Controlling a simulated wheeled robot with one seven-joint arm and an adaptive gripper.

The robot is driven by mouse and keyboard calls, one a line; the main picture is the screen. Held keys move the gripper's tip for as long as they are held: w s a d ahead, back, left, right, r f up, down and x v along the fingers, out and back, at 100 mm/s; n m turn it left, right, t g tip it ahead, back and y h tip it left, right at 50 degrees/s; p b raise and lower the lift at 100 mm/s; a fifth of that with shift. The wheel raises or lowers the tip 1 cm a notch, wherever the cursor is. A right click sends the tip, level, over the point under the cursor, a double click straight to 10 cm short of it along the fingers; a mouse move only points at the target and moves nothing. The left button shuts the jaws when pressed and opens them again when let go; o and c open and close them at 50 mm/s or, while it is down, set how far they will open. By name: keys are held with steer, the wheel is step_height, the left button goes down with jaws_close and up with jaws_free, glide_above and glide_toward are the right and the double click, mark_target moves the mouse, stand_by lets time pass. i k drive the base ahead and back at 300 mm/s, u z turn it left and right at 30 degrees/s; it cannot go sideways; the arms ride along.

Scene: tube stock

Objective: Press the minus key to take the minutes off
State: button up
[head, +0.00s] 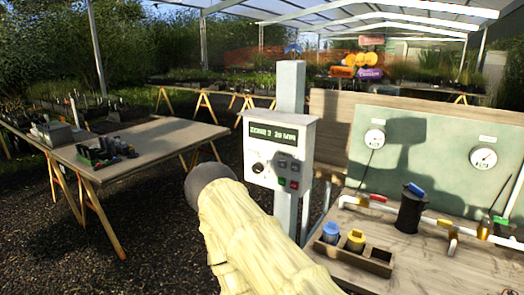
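A pale grey control box (279,150) is fixed to a grey post, facing me. Its green display (273,134) seems to read "ZONE 2 20 MIN". Below it at right is a small group of keys (289,176), some dark, one green and some reddish. Their marks are too small to read, so I cannot tell which is the minus key. A black round knob (258,168) sits at left. My arm, in a pale yellow sleeve with a dark rounded end, reaches up from the bottom, in front of and left of the box. My gripper's fingers do not show.
A wooden bench (400,250) at right carries pipes, a black canister (411,208) and a wooden tray (378,262) with blue-topped and yellow-topped items. A gauge board (430,150) stands behind. A trestle table (150,150) with small pots is at left, with open gravel beneath.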

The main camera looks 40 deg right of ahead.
mark_target(283, 164)
steer(key=z, duration=1.25)
